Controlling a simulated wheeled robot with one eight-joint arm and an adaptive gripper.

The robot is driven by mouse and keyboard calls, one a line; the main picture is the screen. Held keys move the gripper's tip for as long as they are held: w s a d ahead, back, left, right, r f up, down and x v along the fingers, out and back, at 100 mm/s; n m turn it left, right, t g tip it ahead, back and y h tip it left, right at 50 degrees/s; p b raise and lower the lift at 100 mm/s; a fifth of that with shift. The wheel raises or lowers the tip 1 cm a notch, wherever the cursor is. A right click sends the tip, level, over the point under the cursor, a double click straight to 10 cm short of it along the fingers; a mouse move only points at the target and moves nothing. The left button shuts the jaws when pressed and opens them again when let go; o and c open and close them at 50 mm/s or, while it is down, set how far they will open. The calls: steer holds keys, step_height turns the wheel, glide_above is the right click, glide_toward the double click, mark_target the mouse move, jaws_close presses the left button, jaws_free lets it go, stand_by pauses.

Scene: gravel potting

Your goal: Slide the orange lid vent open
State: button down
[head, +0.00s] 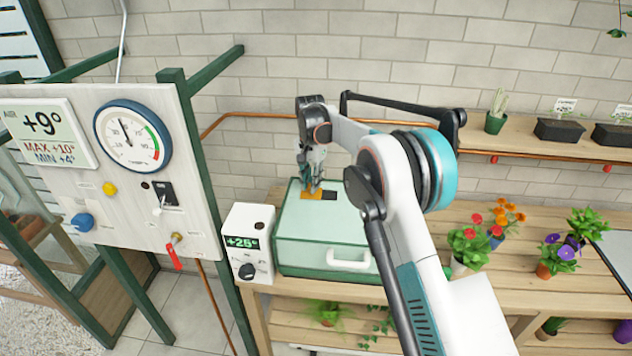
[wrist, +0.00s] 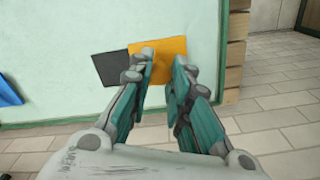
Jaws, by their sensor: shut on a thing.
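The orange lid vent (head: 307,194) is a small flat plate on the pale green lid (head: 335,218) of a box on the bench. A dark square (head: 329,195) shows beside it on the lid. In the wrist view the orange vent (wrist: 171,48) lies at the fingertips, with the dark square (wrist: 113,69) to its left, partly uncovered. My gripper (head: 314,187) is at the vent from above; in the wrist view my gripper (wrist: 163,62) has its two teal fingers at the plate, shut on the vent. The exact part held is hidden between the fingertips.
A white control box (head: 247,243) reading +25° stands left of the green box, close beside it. A white handle (head: 347,261) is on the green box's front. Potted flowers (head: 468,247) stand to the right on the wooden bench. A gauge panel (head: 130,170) is at left.

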mark_target(309, 184)
steer(key=c, duration=1.7)
jaws_free()
steer(key=shift+a, duration=0.25)
steer(key=shift+o, duration=1.3)
steer(key=shift+s+a, duration=0.1)
steer(key=shift+a, duration=0.05)
step_height(309, 184, up, 12)
